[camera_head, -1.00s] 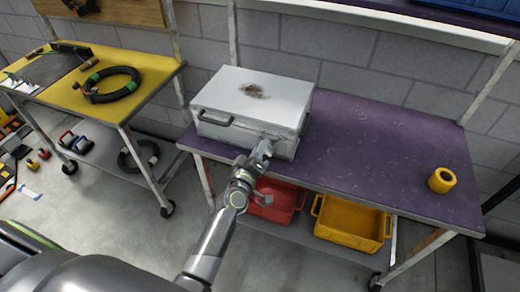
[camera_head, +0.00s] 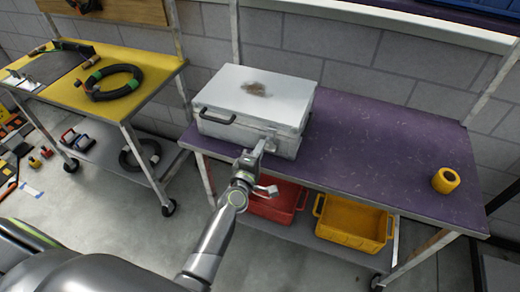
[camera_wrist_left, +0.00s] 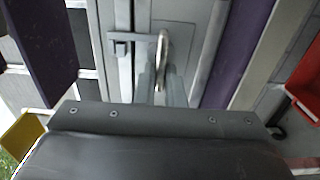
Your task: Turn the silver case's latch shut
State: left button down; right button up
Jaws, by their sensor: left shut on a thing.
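My left gripper (camera_head: 260,146) is at the right part of the case's front. In the left wrist view the gripper's fingers (camera_wrist_left: 162,85) are closed together on the latch (camera_wrist_left: 162,48), a metal loop-like piece on the case (camera_wrist_left: 200,35). A small metal catch (camera_wrist_left: 122,40) is beside it. The fingers hide part of the latch. My right gripper is not in view.
A yellow tape roll (camera_head: 445,180) stands at the table's right end. Red (camera_head: 280,200) and yellow (camera_head: 350,222) bins are on the shelf below. A yellow cart (camera_head: 120,95) with a black hose (camera_head: 112,82) stands at left.

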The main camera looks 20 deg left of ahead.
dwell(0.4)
pick_arm(q)
jog(key=c, duration=1.5)
grip_release()
jog(key=shift+f, duration=0.1)
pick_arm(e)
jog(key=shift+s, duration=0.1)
